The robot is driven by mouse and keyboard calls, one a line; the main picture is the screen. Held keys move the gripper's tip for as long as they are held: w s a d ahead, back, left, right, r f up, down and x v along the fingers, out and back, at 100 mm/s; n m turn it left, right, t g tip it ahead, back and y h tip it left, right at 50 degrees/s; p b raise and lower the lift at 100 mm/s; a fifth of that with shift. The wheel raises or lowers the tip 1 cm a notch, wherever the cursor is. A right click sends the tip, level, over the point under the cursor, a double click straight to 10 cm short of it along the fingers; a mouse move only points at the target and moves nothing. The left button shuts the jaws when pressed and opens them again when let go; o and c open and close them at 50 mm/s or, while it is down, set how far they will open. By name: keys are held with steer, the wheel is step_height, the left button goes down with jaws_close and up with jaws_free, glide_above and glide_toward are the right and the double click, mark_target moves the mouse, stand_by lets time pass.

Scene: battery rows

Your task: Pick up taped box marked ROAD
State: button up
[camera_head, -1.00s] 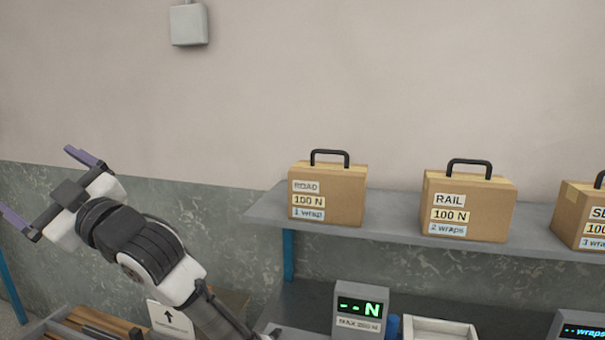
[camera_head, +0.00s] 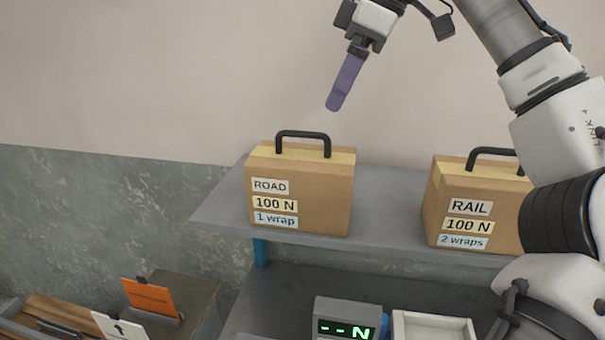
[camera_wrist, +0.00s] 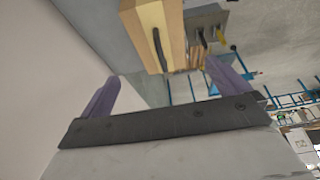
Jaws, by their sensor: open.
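The cardboard box marked ROAD (camera_head: 300,190) stands upright on the grey shelf, with tape along its top and a black handle (camera_head: 303,134) above. Its labels read ROAD, 100 N and 1 wrap. My gripper (camera_head: 338,105) is above the box and slightly to its right, apart from it, with one purple finger pointing down in the head view. In the wrist view my gripper (camera_wrist: 165,85) shows two purple fingers spread wide with nothing between them. A box with a dark handle (camera_wrist: 160,30) shows ahead of the fingers; its label is not visible there.
A box marked RAIL (camera_head: 466,225) stands to the right on the same shelf (camera_head: 390,185), partly behind my arm. Below are a force display (camera_head: 347,322), a white tray (camera_head: 433,325) and an orange card (camera_head: 150,298). The wall is close behind the shelf.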

steer(key=b, duration=0.2)
glide_above(306, 155)
steer(key=d, duration=0.2)
steer(key=f, duration=0.5)
steer(key=s+f, duration=0.1)
steer(key=f, duration=0.1)
steer(key=shift+d+f, duration=0.2)
steer(key=shift+p+x, duration=0.9)
steer(key=shift+x, duration=1.85)
steer(key=shift+w+a+r, duration=0.1)
steer(key=shift+w+r, duration=0.05)
steer(key=c, duration=1.6)
steer(key=shift+c, duration=0.8)
steer(key=shift+r, duration=0.15)
